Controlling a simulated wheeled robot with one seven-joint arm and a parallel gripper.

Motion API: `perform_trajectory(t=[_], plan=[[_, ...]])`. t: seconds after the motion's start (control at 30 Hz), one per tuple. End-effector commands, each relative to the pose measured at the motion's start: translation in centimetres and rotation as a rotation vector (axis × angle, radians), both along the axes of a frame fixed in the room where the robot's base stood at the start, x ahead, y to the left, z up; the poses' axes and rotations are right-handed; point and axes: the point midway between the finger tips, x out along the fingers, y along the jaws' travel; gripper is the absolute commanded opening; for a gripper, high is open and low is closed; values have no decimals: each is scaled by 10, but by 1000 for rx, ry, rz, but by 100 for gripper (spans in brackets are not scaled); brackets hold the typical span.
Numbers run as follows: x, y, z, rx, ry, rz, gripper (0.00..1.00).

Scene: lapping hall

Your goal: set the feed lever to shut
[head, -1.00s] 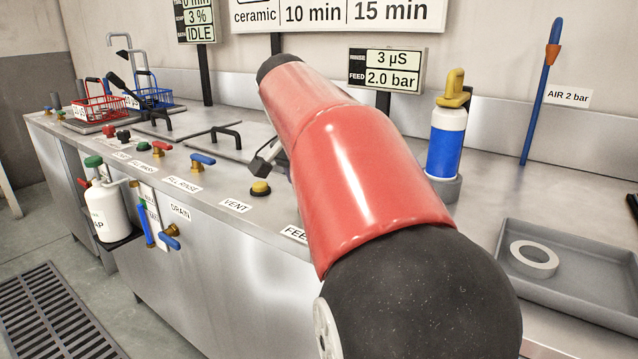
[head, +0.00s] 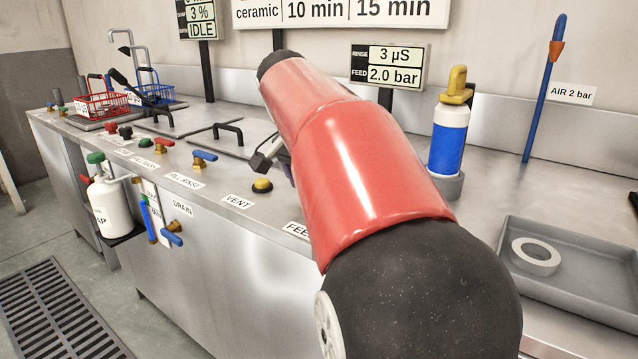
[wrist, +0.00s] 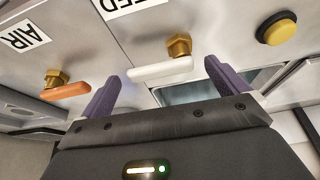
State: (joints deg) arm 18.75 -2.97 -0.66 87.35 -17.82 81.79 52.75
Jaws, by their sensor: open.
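The feed lever (wrist: 160,70) is a white handle on a brass stem, seen in the wrist view under a partly cut-off label ending in "ED" (wrist: 132,3). Its handle points left from the stem in that view. My gripper (wrist: 161,72) is open, with one purple finger on each side of the handle. I cannot tell whether either finger touches it. In the head view my red arm hides the lever and most of the gripper; the feed label (head: 297,230) shows partly at the arm's left edge.
An orange lever (wrist: 67,90) by the AIR label (wrist: 26,37) sits left of the gripper in the wrist view. A yellow button (wrist: 278,28) is to the right. A blue-handled rinse lever (head: 205,156), a blue bottle (head: 449,138) and a grey tray (head: 580,270) are on the bench.

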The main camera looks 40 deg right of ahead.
Motion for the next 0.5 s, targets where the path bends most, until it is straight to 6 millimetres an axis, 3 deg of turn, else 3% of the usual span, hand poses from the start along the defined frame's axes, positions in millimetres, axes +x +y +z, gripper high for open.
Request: perform_trajectory(t=[0.17, 0.5], plan=[[-1, 5, 15, -1, -2, 2, 99], [-8, 25, 64, -1, -1, 0, 99]])
